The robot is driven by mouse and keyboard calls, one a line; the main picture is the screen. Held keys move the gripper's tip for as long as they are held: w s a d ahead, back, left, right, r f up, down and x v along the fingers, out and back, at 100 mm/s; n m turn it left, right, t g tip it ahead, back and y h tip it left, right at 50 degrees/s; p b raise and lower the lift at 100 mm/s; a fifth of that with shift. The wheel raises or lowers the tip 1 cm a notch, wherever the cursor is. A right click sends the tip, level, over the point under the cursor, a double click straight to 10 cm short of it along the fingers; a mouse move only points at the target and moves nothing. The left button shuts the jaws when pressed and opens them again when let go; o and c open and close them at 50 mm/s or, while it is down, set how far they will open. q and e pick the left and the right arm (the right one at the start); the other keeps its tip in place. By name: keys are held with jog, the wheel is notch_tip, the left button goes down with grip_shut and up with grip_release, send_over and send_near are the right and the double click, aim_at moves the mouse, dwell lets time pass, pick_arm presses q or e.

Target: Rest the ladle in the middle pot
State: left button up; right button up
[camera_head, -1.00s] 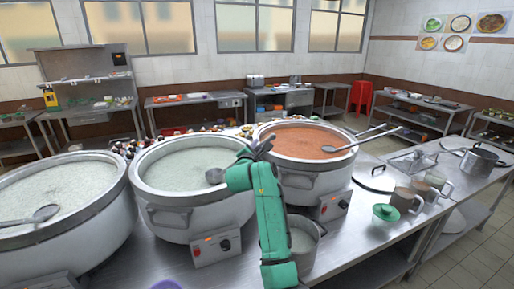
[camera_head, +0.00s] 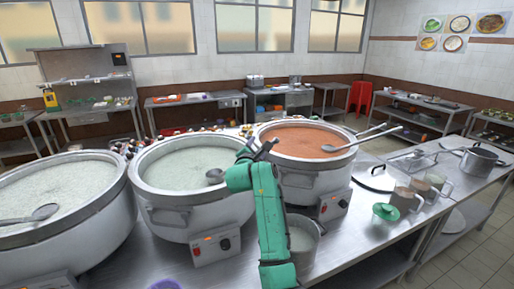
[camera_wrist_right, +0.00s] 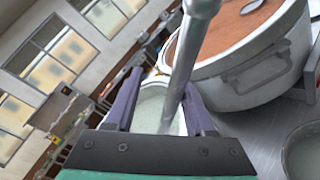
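The middle pot (camera_head: 168,213) is a large steel stockpot of pale congee. The ladle (camera_head: 215,176) has its bowl inside this pot, at the right side by the rim. My right gripper (camera_head: 258,149) is above the pot's right rim, and the green arm hides part of the rim. In the right wrist view the ladle's metal handle (camera_wrist_right: 182,75) runs between the two purple fingers of my right gripper (camera_wrist_right: 161,85). The fingers stand apart with a gap to the left of the handle, so the gripper looks open around it.
A pot of reddish congee (camera_head: 296,178) stands to the right with a ladle (camera_head: 350,146) across it. Another congee pot (camera_head: 108,240) with a ladle (camera_head: 42,212) is at left. A small steel pot (camera_head: 303,245), cups and a green-lidded bowl (camera_head: 385,212) stand at the front right.

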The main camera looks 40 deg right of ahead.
jog(key=f+b+v, duration=0.1)
jog(key=b+v, duration=0.5)
jog(key=v, duration=0.8)
jog(key=shift+s+a+r+b, duration=0.25)
jog(key=shift+r+b, duration=0.15)
jog(key=shift+r, duration=0.1)
jog(key=shift+d, duration=0.1)
